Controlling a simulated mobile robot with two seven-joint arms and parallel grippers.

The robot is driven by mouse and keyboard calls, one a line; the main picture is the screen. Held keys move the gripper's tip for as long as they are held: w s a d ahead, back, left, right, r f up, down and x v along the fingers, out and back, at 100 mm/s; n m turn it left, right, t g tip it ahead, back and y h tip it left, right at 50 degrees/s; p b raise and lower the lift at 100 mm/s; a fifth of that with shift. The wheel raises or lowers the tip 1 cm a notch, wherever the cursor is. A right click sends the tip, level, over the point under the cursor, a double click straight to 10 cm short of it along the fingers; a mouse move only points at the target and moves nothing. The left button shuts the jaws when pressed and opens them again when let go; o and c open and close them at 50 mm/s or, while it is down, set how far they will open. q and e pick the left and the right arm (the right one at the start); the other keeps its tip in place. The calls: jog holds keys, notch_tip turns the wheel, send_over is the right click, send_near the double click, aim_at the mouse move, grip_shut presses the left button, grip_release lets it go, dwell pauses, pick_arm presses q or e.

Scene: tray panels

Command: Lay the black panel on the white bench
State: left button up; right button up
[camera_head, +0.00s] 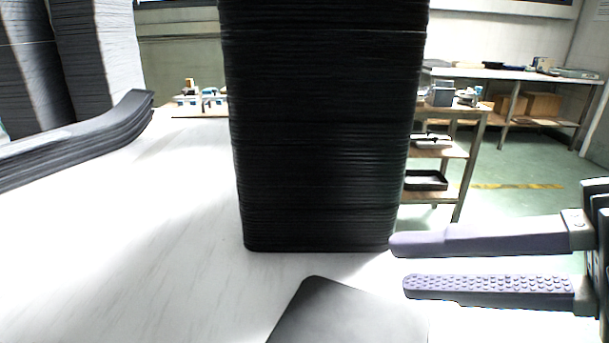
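A flat black panel (345,315) lies at the bottom middle of the head view, in front of the tall black stack; its near part is cut off by the frame edge. It appears to lie on the white bench (130,250), though its underside is hidden. My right gripper (398,265) comes in from the right. Its two purple fingers are apart with nothing between them. The fingertips are right of the stack's base and above and to the right of the panel. My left gripper is not in view.
A tall stack of black panels (320,140) stands upright on the bench. Curved dark trays (100,130) and tall grey stacks (95,60) stand at the left. The bench's left middle is clear. Shelves (440,150) stand beyond it.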

jog(key=w+d+r+m+t+p, duration=0.2)
jog(key=r+m+t, duration=0.2)
jog(key=r, duration=0.3)
jog(key=w+d+r+m+t+h+p, duration=0.1)
jog(key=r+m+t+p, duration=0.3)
jog(key=r, duration=0.3)
jog(key=w+d+r+m+t+p, duration=0.1)
jog(key=w+d+r+m+t, duration=0.1)
jog(key=r+m+t, duration=0.45)
jog(key=d+f+m+g+h+p, duration=0.2)
jog(key=d+m+g+h+p, duration=0.3)
jog(key=d+m+h, duration=0.8)
jog(key=s+a+f+m+g+p, duration=0.1)
jog(key=s+a+f+g+p, duration=0.3)
jog(key=s+f, duration=0.35)
jog(key=s+a+f+g+y+p, duration=0.1)
jog(key=s+a+f+g+p, duration=0.1)
jog(key=s+g, duration=0.3)
jog(key=s+a+f+g+y+p, duration=0.1)
jog(key=s+a+f+g+y, duration=0.15)
jog(key=s, duration=0.45)
notch_tip(320, 180, up, 38)
jog(key=p, duration=3.7)
jog(key=shift+w+g+h, duration=0.3)
jog(key=shift+w+h, duration=0.1)
jog(key=shift+h, duration=0.05)
